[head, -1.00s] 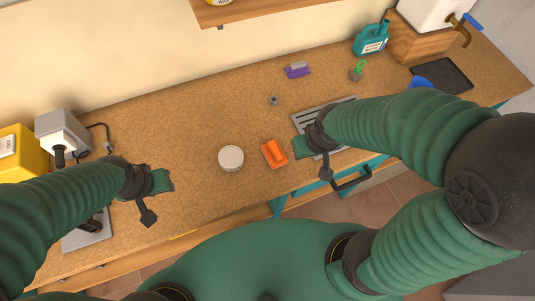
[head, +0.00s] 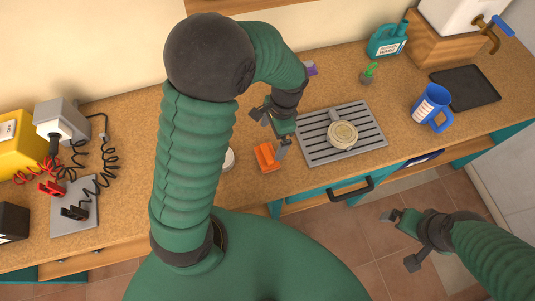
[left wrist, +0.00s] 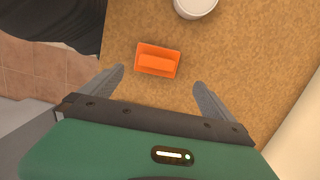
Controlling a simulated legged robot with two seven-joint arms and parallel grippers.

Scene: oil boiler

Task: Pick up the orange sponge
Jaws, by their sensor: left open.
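The orange sponge (head: 267,158) lies on the brown counter, just left of the grey drain grate. It also shows in the left wrist view (left wrist: 157,61), flat on the counter. My left gripper (head: 273,131) is open and empty, above the counter and close to the sponge. In the left wrist view the fingertips (left wrist: 159,77) stand apart on either side of the sponge's near edge, touching nothing that I can see. My right gripper (head: 402,238) looks open and empty, over the floor in front of the counter.
A white round container (head: 230,159), partly hidden by my left arm, is left of the sponge. The drain grate (head: 366,118) holds a round beige object (head: 342,135). A drawer handle (head: 352,189) sticks out in front.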

